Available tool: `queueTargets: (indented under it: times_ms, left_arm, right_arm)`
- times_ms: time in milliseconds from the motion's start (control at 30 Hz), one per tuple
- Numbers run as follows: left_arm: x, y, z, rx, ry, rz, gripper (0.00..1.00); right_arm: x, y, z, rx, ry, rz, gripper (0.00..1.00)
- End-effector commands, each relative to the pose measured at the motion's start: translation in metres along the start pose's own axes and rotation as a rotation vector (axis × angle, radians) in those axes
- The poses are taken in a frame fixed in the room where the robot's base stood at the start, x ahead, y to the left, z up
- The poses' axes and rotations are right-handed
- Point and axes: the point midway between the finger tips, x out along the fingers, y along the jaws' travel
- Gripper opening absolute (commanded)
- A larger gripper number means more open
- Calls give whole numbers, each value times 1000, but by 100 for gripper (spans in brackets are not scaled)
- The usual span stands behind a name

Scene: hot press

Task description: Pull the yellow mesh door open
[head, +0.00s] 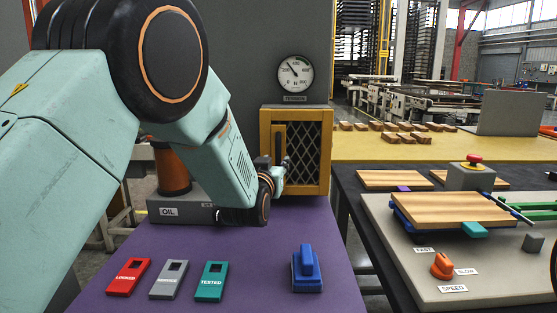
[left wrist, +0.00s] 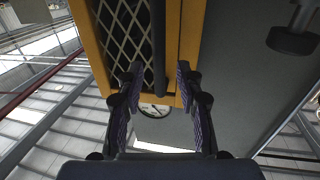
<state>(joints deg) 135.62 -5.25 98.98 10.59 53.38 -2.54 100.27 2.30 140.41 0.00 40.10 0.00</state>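The yellow mesh door (head: 326,150) is at the centre of the head view, on the front of a yellow cabinet, and looks closed. Its dark vertical handle (head: 283,141) is on the door's left side. My left gripper (head: 277,172) is at the lower part of the handle, partly hidden by its own wrist. In the left wrist view the gripper (left wrist: 159,78) is open, with the dark handle bar (left wrist: 158,45) between its fingers and a visible gap on both sides. The door's mesh (left wrist: 122,32) shows left of the bar. My right gripper is not in view.
A pressure gauge (head: 295,74) is above the cabinet. Red, grey and teal tags (head: 211,281) and a blue block-like object (head: 307,270) lie on the purple tabletop (head: 265,290). An OIL-labelled base (head: 168,211) is left of the gripper. Purple surface before the door is clear.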

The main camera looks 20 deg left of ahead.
Motion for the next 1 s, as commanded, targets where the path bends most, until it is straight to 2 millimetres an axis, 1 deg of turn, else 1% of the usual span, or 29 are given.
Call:
queueTargets:
  times_ms: [100,300,500,733,1000]
  left_arm:
    - [16,0,1,-1,2,0,36]
    - [35,1,0,0,1,1,36]
    - [42,1,1,0,-1,0,36]
    - [43,0,0,0,0,0,36]
    - [43,1,0,1,0,1,13]
  right_arm:
    - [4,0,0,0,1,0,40]
    - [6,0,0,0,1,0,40]
    - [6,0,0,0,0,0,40]
    - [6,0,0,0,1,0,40]
    - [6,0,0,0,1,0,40]
